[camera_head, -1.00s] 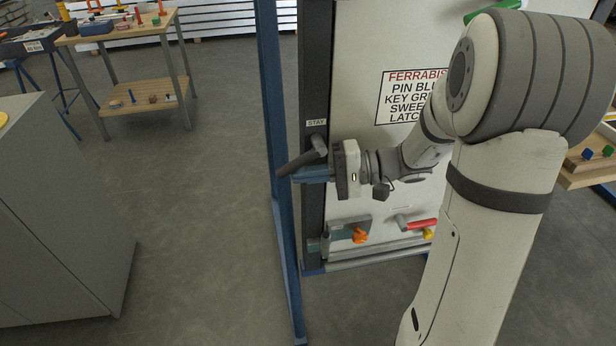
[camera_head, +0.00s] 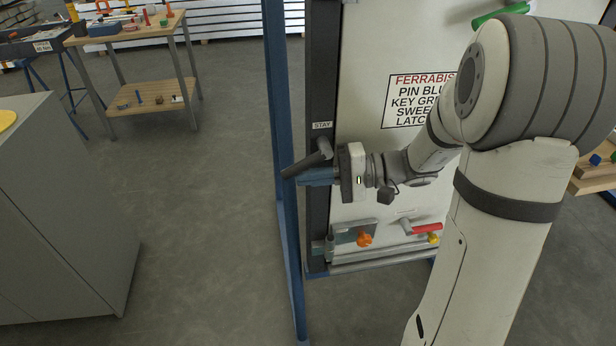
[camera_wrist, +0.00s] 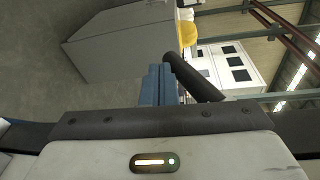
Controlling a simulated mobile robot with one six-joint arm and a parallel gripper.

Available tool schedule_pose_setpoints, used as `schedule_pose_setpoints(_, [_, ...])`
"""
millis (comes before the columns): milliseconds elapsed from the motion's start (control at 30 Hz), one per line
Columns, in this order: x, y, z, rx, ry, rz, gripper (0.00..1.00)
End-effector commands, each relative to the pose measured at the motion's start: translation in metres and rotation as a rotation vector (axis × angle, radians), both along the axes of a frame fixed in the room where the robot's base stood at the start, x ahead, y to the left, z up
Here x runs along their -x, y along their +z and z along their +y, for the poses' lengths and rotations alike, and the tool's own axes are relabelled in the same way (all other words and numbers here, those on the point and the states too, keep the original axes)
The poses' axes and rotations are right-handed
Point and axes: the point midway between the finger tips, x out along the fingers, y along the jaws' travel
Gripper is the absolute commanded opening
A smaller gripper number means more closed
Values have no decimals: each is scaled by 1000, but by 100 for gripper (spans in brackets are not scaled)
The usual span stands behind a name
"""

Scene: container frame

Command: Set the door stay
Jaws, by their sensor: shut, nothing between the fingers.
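The door stay is a dark round bar (camera_head: 308,163) at the door's dark left edge, just below a STAY label (camera_head: 322,125). It slants down and left, its free end overlapping the blue post in the head view. My gripper (camera_head: 302,177) has its blue fingers shut together and empty, pointing left just under the bar. In the wrist view the closed fingers (camera_wrist: 158,84) stand right beside the dark bar (camera_wrist: 194,80). I cannot tell whether they touch it. The bar's pivot is partly hidden.
The pale door panel (camera_head: 385,40) carries a sign, an orange knob (camera_head: 364,240) and a red handle (camera_head: 426,229). A blue upright post (camera_head: 284,120) stands close left of the door. A grey cabinet (camera_head: 60,210) is at left; the floor between is clear.

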Motion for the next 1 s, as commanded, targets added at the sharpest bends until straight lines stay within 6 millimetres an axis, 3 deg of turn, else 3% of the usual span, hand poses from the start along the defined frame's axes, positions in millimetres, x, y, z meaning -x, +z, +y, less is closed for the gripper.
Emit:
schedule_pose_setpoints(333, [0,-5,-2,0,1,0,0])
schedule_pose_setpoints(567, [4,-36,-15,-1,2,0,0])
schedule_pose_setpoints(800, [5,-50,-67,-1,-4,2,0])
schedule_pose_setpoints(1000, [6,-60,-100,-1,-1,2,0])
